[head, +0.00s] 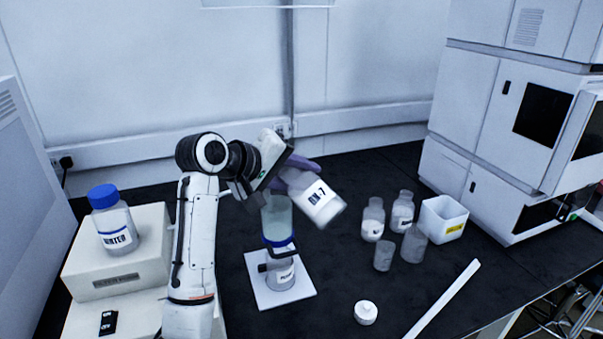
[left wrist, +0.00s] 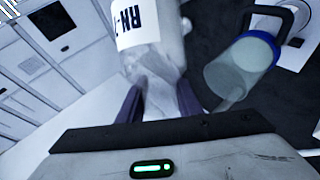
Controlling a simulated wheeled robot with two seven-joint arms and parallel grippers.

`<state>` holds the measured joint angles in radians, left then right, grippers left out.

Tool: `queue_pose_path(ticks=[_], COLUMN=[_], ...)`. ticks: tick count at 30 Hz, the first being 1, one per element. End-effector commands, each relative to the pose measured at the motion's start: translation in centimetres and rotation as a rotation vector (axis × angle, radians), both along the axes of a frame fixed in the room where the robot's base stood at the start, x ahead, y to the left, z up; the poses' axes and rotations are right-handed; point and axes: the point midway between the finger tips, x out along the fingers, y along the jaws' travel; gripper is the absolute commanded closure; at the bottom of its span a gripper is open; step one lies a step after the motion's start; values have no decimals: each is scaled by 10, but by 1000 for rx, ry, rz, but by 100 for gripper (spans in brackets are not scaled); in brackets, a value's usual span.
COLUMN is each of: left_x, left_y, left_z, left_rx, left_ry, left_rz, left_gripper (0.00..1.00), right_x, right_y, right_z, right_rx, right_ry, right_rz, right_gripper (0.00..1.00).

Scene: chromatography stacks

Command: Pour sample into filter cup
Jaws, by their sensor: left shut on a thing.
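My left gripper (head: 292,180) is shut on a white-labelled sample bottle marked RN-7 (head: 318,205). The bottle is tipped well over, its base toward the right. In the left wrist view the fingers (left wrist: 160,103) grip its narrow end, and the label of the bottle (left wrist: 140,25) faces the camera. The clear filter cup (head: 277,217) with a blue collar stands upright just below the gripper, on a labelled flask (head: 284,276). The cup also shows in the left wrist view (left wrist: 238,68). A pale narrow streak meets the cup there; I cannot tell if it is liquid. The bottle's mouth is hidden.
The filter stand's white base (head: 262,297) sits on the black bench. A blue-capped water bottle (head: 117,228) stands on a box at left. Several small bottles and beakers (head: 383,257), a white bin (head: 443,218) and a loose cap (head: 366,312) are at right. A tall instrument (head: 480,150) stands beyond.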

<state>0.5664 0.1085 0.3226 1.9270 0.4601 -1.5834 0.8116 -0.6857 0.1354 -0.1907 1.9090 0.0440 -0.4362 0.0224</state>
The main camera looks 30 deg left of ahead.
Motion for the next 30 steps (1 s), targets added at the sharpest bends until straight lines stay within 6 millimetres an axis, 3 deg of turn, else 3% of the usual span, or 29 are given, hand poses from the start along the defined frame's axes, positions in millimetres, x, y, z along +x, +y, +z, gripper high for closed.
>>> queue_pose_path(ticks=[30], left_x=[0], left_y=[0], left_z=[-11], left_rx=[-144], left_ry=[24], left_rz=[0], left_gripper=[100], right_x=[0], right_y=[0], right_z=[0], right_rx=[0], right_ry=[0], right_rz=[0], right_gripper=[100])
